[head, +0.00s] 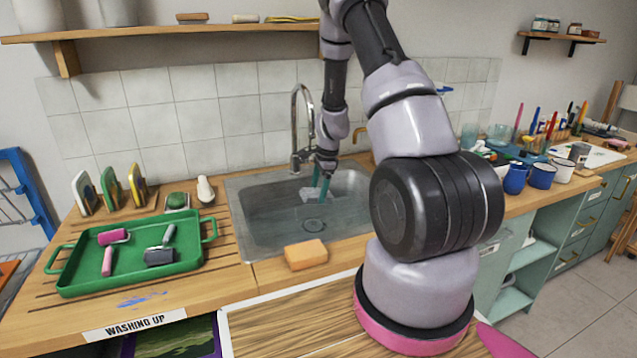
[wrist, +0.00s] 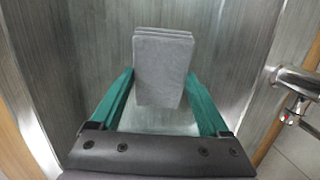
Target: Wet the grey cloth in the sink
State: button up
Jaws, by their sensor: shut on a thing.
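The grey cloth (wrist: 163,62) is a folded, layered pad between the two teal fingers of my gripper (wrist: 160,78) in the wrist view. My gripper is shut on it. In the head view my gripper (head: 320,186) points down into the steel sink (head: 262,222), right of the tap (head: 297,112) and above the basin floor. The cloth is hard to make out there. The sink's steel also fills the wrist view behind the cloth. Part of the tap (wrist: 296,82) shows at the right of the wrist view, apart from the cloth. I see no clear water stream.
An orange sponge (head: 306,254) lies on the sink's front edge. A green tray (head: 85,279) with rollers stands left on the counter. Behind it are upright pads in a rack (head: 112,190), a green scrubber (head: 177,201) and a white bottle (head: 206,190). Blue mugs (head: 516,178) stand right.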

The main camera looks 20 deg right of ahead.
aim_at(319, 193)
jog(key=s+x, duration=0.1)
jog(key=x, duration=0.5)
jog(key=shift+d, duration=0.4)
dwell(0.3)
jog(key=shift+w+a+r+v, duration=0.1)
jog(key=shift+w+a+v, duration=0.2)
jog(key=shift+v, duration=1.5)
jog(key=shift+w+a+r+v, duration=0.1)
jog(key=shift+w+a+v, duration=0.15)
jog(key=shift+v, duration=1.55)
jog(key=shift+w+a+r+v, duration=0.1)
jog(key=shift+w+a+v, duration=0.15)
jog(key=shift+v, duration=1.55)
jog(key=shift+r, duration=0.1)
jog(key=v, duration=0.3)
jog(key=shift+w+a+r, duration=0.15)
jog(key=shift+w+r, duration=0.1)
jog(key=shift+r, duration=0.2)
